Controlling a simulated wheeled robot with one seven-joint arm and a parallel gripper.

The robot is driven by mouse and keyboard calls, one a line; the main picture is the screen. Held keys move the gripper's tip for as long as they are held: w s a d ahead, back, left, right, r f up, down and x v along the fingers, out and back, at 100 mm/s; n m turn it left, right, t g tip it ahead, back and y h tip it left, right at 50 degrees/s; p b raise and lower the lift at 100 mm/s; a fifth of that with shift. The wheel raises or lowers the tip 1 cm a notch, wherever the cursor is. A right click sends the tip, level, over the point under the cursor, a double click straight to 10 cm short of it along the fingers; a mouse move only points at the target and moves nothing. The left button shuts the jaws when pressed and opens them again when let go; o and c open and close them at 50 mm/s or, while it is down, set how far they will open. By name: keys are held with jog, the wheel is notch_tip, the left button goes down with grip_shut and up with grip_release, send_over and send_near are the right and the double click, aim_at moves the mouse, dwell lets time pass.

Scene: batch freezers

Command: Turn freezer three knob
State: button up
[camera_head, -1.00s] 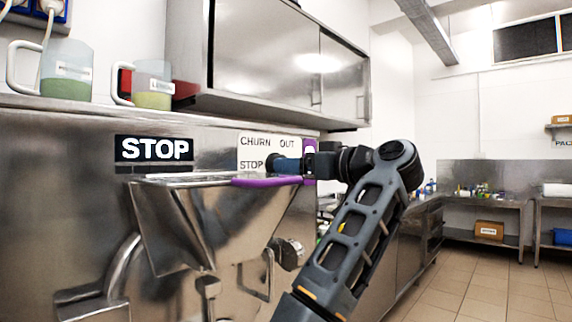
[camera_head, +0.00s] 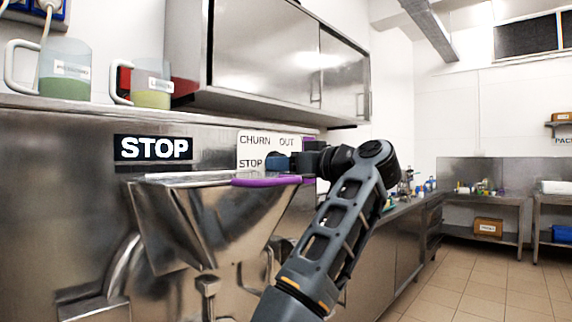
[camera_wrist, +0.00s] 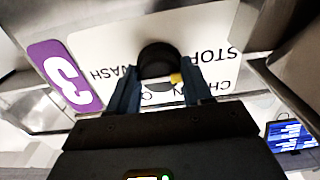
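The freezer three knob (camera_wrist: 158,58) is a round black dial with a yellow mark on its edge. It sits on a white label plate (camera_head: 252,145) reading CHURN, OUT and STOP; WASH also shows in the wrist view. A purple tag with a white 3 (camera_wrist: 64,76) is beside the plate. My gripper (camera_head: 277,162) is at the plate in the head view and hides the knob there. In the wrist view my gripper (camera_wrist: 160,80) has its two blue fingers apart, one on each side of the knob, with narrow gaps seeming to remain. The display (camera_head: 153,148) reads STOP.
A steel hopper with a purple-edged lid (camera_head: 266,182) is just below my gripper. Two labelled jugs, one with green liquid (camera_head: 64,85) and one with yellow-green liquid (camera_head: 152,98), stand on the ledge above. A steel wall cabinet (camera_head: 265,50) overhangs the panel. Open floor lies right.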

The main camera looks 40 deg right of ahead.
jog(key=c, duration=0.3)
jog(key=shift+c, duration=0.2)
jog(key=shift+m, duration=0.4)
jog(key=shift+r+m+p, duration=0.1)
jog(key=shift+m+p, duration=1.9)
jog(key=shift+m, duration=2.7)
